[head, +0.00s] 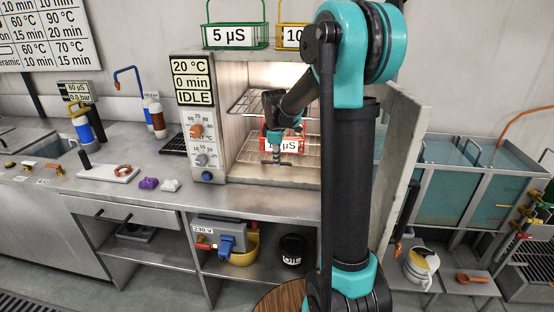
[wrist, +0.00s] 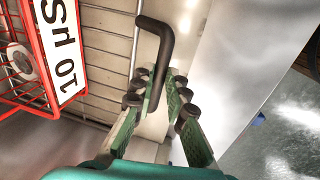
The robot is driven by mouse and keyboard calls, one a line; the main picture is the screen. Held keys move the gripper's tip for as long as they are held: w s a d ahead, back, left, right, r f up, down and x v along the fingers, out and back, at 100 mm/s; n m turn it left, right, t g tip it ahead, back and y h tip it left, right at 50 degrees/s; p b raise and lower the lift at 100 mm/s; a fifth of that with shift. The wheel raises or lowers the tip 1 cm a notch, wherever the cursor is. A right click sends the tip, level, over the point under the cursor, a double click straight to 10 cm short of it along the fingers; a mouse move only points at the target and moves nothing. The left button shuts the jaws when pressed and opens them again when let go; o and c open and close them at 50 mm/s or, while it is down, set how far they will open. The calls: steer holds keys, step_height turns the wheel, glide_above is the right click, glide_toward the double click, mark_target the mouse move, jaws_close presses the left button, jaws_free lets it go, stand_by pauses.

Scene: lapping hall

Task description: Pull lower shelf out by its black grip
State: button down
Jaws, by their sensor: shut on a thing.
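The open cabinet (head: 208,155) holds an upper wire shelf (head: 243,102) and a lower wire shelf (head: 247,154). A red basket labelled 10 µS (head: 291,146) sits on the lower shelf; in the wrist view the basket (wrist: 31,68) is at the left, beside my gripper. My gripper (head: 276,152) reaches inside the cabinet at the lower shelf's front. In the wrist view the bent black grip (wrist: 156,35) runs between the fingers of my gripper (wrist: 161,92), which are shut on it.
The cabinet door (head: 402,165) stands open at the right, close to my arm. A steel worktop (head: 255,200) lies in front of the cabinet. Green (head: 234,36) and yellow (head: 291,38) baskets stand on top. A purple piece (head: 149,183) lies on the worktop at the left.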

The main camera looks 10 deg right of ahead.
steer(key=shift+s, duration=0.1)
stand_by(0.3)
steer(key=s+a, duration=0.3)
steer(key=s, duration=0.8)
steer(key=s+a, duration=0.4)
steer(key=s, duration=0.7)
steer(key=shift+s+a, duration=0.2)
steer(key=shift+s, duration=0.1)
steer(key=c, duration=1.5)
jaws_free()
steer(key=shift+c, duration=0.2)
step_height(320, 180, up, 12)
steer(key=s, duration=0.2)
steer(key=shift+a, duration=0.4)
steer(key=shift+s+f, duration=0.1)
steer(key=shift+s, duration=0.05)
